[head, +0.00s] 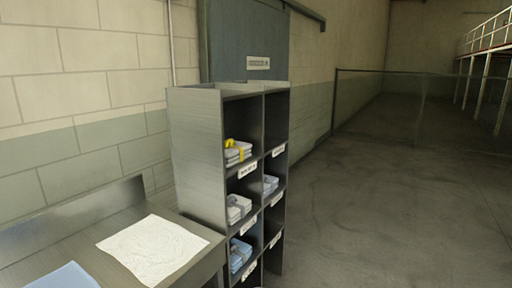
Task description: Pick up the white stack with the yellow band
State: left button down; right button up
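The white stack with the yellow band (236,155) lies in the upper left compartment of the grey shelf unit (197,150). The yellow band shows on its upper left part. The stack sits on the compartment floor, above a white label. Neither of my grippers is in the head view.
A grey table (200,262) with a white sheet (153,248) and a blue sheet (66,277) stands left. The floor (390,220) at right is clear.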

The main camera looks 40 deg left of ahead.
aim_at(236, 152)
jog(key=u, duration=0.5)
jog(key=i, duration=1.5)
jog(key=u, duration=1.1)
